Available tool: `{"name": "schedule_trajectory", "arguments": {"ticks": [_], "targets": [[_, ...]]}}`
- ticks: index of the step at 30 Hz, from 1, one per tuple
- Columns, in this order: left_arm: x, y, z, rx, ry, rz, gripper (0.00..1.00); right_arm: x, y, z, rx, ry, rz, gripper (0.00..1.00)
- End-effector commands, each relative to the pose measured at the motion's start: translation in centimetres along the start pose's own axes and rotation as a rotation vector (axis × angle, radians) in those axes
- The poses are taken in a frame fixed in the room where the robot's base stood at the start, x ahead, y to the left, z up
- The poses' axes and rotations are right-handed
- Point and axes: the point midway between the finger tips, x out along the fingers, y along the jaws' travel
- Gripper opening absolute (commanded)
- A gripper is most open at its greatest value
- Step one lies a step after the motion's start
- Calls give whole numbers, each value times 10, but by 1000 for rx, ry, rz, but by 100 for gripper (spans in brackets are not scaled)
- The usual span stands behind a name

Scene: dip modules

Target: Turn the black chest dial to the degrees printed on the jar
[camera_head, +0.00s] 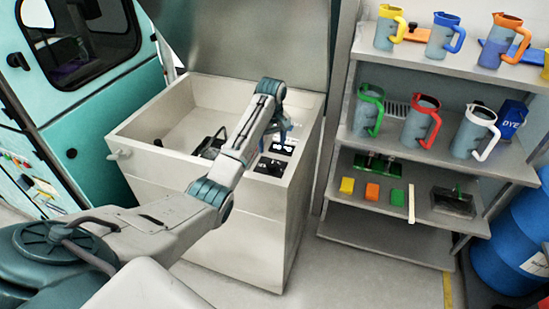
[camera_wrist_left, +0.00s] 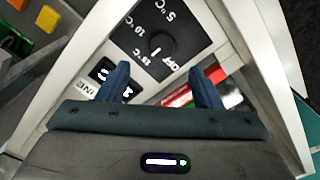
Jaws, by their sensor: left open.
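The black chest dial (camera_wrist_left: 163,45) sits on a black panel with white marks reading 5°C, 10°C, 15°C and OFF. Its white pointer line lies on the side facing 15°C and OFF; I cannot tell exactly where it points. In the head view the dial panel (camera_head: 270,167) is on the rim of the pale open chest (camera_head: 250,215). My left gripper (camera_wrist_left: 162,78) is open and empty, its two fingers just short of the dial in the left wrist view. In the head view it (camera_head: 284,130) hangs over the panel. I cannot make out a jar with printed degrees.
A red and green item (camera_wrist_left: 182,98) shows partly behind the gripper. Shelves (camera_head: 425,150) with several coloured-handled jugs stand at right, near a blue drum (camera_head: 510,245). The chest's raised lid (camera_head: 245,40) stands behind.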

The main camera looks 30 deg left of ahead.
Motion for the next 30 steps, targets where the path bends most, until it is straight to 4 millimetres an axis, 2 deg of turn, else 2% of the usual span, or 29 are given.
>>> {"name": "schedule_trajectory", "arguments": {"ticks": [6,12,18,25,26,30], "targets": [[41,-1,1,0,-3,-3,59,-17,-3,20,0,-27,-4,36],[72,0,1,1,-2,-2,59,-23,-4,13,2,-20,-6,36],[84,0,1,1,0,-1,59,-23,-4,-4,3,2,-6,36],[86,0,1,1,0,0,59,-23,-3,1,2,-4,-5,36],[85,0,0,1,0,0,57,-23,-3,2,2,-6,-5,36],[85,0,0,1,0,0,30,-24,-1,6,1,-11,-3,36]]}}
